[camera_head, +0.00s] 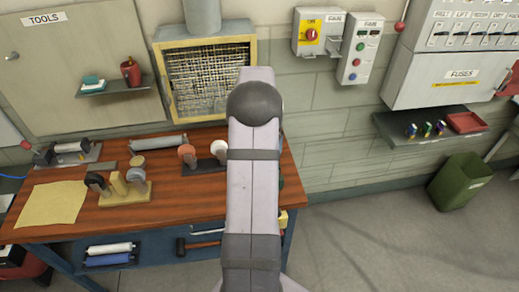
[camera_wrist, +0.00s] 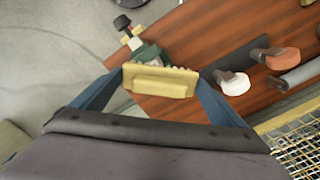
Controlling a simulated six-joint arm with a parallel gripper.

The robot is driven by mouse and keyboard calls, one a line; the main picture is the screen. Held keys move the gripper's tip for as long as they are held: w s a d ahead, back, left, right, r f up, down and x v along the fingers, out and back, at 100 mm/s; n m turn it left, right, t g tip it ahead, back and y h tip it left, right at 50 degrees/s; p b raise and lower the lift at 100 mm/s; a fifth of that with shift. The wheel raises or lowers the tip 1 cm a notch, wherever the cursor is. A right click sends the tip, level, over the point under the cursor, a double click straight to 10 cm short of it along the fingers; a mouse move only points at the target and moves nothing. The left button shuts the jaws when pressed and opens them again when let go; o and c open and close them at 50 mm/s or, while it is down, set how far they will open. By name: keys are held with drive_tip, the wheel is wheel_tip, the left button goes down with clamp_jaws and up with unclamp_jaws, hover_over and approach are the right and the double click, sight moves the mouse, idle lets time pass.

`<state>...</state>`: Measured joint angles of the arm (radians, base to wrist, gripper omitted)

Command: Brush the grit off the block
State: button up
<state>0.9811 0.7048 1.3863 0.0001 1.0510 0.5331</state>
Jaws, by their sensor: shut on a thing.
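My gripper (camera_wrist: 160,88) shows in the wrist view, with its two blue fingers on either side of a tan, bar-shaped piece (camera_wrist: 158,80) with a scalloped edge. It looks like the brush, and the fingers are shut on it. Just beyond it is a dark green fixture (camera_wrist: 150,53), perhaps a vise, with a black knob, at the bench edge. The held piece partly covers this fixture. I cannot make out a separate block or any grit. In the head view my arm hides the gripper.
The wooden bench (camera_head: 150,215) carries a wooden stand (camera_head: 130,191), a tan sheet (camera_head: 52,204), and white (camera_head: 218,147) and orange (camera_head: 187,151) round-headed tools. A mesh-fronted yellow frame (camera_head: 170,95) stands behind. A green bin (camera_head: 460,182) stands right on open floor.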

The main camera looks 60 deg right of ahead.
drive_tip(key=shift+r+p, duration=0.65)
drive_tip(key=shift+r, duration=0.5)
